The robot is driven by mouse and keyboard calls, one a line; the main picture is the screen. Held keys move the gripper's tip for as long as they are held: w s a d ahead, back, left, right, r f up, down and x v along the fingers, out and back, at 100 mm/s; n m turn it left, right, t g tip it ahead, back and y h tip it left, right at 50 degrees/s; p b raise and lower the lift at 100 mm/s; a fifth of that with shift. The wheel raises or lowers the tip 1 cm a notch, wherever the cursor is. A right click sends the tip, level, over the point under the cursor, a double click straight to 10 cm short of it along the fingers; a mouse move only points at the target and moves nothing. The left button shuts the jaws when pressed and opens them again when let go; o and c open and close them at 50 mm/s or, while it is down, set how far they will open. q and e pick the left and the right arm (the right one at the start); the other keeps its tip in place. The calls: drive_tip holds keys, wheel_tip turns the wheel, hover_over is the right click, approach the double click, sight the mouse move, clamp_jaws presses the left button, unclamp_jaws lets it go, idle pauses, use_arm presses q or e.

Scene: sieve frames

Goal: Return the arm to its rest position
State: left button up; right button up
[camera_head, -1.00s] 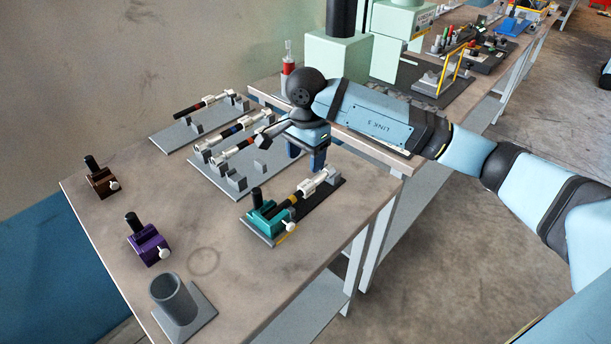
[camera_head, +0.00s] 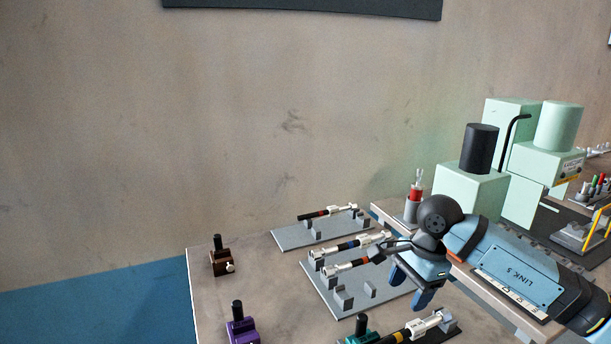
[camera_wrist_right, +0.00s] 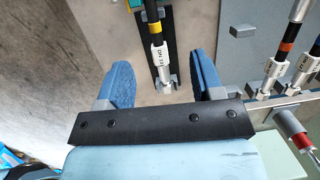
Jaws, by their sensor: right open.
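My right arm (camera_head: 515,275) comes in from the right, bent over the work table. My right gripper (camera_head: 410,290) points down above the table, near the grey rack and the teal fixture. In the right wrist view its two blue fingers (camera_wrist_right: 160,85) are spread apart with nothing held between them. A labelled rod with a white end (camera_wrist_right: 160,60) lies beyond the fingertips, on a dark strip. My left gripper is not in view.
A grey rack (camera_head: 345,299) holds rods, and another grey rack (camera_head: 290,236) stands behind it. Brown (camera_head: 221,262), purple (camera_head: 240,328) and teal (camera_head: 360,330) fixtures stand on the table. Pale green machines (camera_head: 470,190) stand at the back right.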

drive_tip(key=s+a+f+y, duration=0.1)
drive_tip(key=s+a+y, duration=0.4)
drive_tip(key=a, duration=0.5)
drive_tip(key=s+a+r+m+t+y, duration=0.35)
drive_tip(key=a+r+m+y, duration=0.5)
drive_tip(key=y, duration=0.35)
drive_tip(key=w+d+r+m+t+h, duration=0.15)
drive_tip(key=d+m+t, duration=0.45)
drive_tip(key=m+t, duration=0.9)
drive_tip(key=s+d+f+m+h, duration=0.1)
drive_tip(key=d+f+m+h, duration=0.4)
drive_tip(key=m+h, duration=0.45)
drive_tip(key=s+d+f+m+h, duration=0.1)
drive_tip(key=d+f+m+h, duration=0.55)
drive_tip(key=m, duration=0.65)
drive_tip(key=s+d+f+m+g+h, duration=0.1)
drive_tip(key=s+d+f+m+g, duration=0.1)
drive_tip(key=s+f+m+g, duration=0.55)
drive_tip(key=s+d+f+m+g, duration=0.15)
drive_tip(key=s+f+g, duration=0.6)
drive_tip(key=s, duration=0.75)
drive_tip(key=w+a+f+t+y+p, duration=0.2)
drive_tip(key=w+a+t+p, duration=0.4)
drive_tip(key=p, duration=0.5)
drive_tip(key=shift+a+t+p, duration=0.25)
drive_tip(key=shift+t+p, duration=0.15)
drive_tip(key=shift+t, duration=0.35)
